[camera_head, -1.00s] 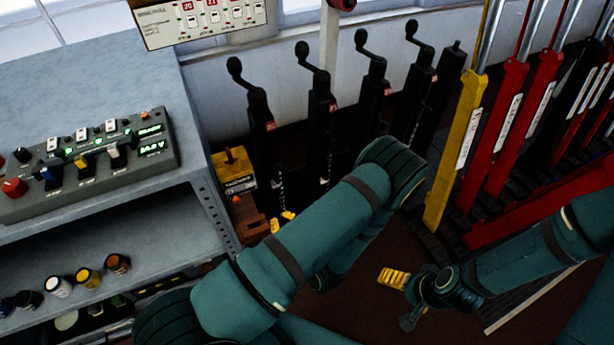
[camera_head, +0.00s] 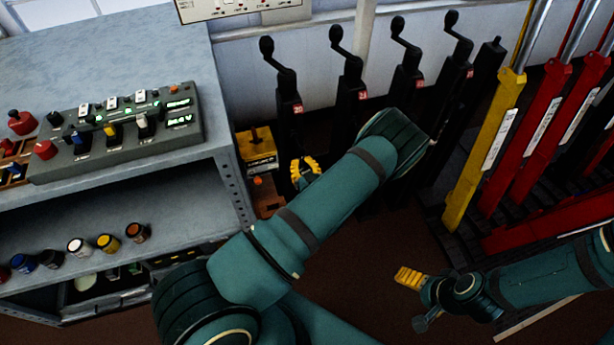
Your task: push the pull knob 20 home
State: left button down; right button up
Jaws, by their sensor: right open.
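A black lever post with a red plate that seems to read 20 (camera_head: 297,109) stands leftmost in the row, with a bent black crank and round knob (camera_head: 267,45) at its top. I cannot make out a separate pull knob on it; its lower part is partly hidden by my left gripper. My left gripper (camera_head: 304,172), with yellow fingertips, is at the lower part of this post, well below the crank. I cannot tell whether it touches or whether its fingers are apart. My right gripper (camera_head: 412,279) is open and empty, low in front of the posts.
Several similar black posts stand to the right, the neighbour with a red plate (camera_head: 362,95). A yellow lever (camera_head: 484,150) and red levers (camera_head: 530,130) stand further right. A yellow-topped box (camera_head: 256,148) is left of the post. A grey shelf (camera_head: 120,215) with a control box (camera_head: 120,130) fills the left.

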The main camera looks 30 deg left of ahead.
aim_at(297, 143)
pick_arm(q)
jog(key=shift+w+a, duration=0.45)
jog(key=shift+a, duration=0.05)
jog(key=shift+x, duration=1.5)
